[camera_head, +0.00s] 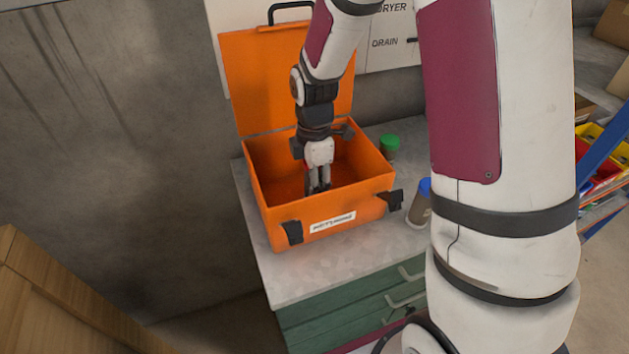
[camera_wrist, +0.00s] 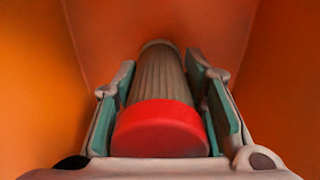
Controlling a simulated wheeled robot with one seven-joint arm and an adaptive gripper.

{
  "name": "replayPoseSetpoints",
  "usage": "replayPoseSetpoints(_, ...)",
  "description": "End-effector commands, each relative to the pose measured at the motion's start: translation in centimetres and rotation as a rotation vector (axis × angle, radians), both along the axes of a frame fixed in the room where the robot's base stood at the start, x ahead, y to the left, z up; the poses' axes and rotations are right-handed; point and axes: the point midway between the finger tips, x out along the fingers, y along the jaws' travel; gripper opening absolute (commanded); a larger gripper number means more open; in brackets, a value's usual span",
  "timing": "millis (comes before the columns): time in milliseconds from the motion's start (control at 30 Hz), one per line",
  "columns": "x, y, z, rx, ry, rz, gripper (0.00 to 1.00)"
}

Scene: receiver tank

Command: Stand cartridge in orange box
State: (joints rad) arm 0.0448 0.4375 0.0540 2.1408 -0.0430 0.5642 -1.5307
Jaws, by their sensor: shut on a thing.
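The orange box (camera_head: 271,209) stands on the cabinet top with its lid open and leaning back. My gripper (camera_head: 318,188) reaches down inside the box, toward its front part. In the wrist view my gripper (camera_wrist: 165,105) is shut on the cartridge (camera_wrist: 158,80), which has a ribbed grey-brown body and a red cap (camera_wrist: 160,128) facing the camera. The cartridge lies along the fingers, pointing away toward the box interior. Orange walls surround it. In the head view the cartridge is hidden by the gripper and the box wall. I cannot tell whether its far end touches the floor.
A green-capped jar (camera_head: 390,147) stands right of the box, and a blue-capped jar (camera_head: 420,205) stands nearer the front, partly behind my arm. The cabinet top (camera_head: 345,255) has free room in front of the box. A concrete wall (camera_head: 110,130) is at left.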

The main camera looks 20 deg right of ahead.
Motion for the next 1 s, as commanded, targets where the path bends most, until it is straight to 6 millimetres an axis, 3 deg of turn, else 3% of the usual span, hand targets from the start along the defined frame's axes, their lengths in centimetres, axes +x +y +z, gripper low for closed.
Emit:
replayPoseSetpoints(367,0.0,0.0,-0.4,0.000,0.000,0.000,0.08)
replayPoseSetpoints(400,0.0,0.0,-0.5,0.000,0.000,0.000,0.41)
replayPoseSetpoints(500,0.0,0.0,-0.4,0.000,0.000,0.000,0.59)
replayPoseSetpoints(833,0.0,0.0,-0.2,0.000,-0.001,0.000,0.59)
replayPoseSetpoints(1000,0.1,0.0,1.7,0.000,-0.005,-0.001,0.59)
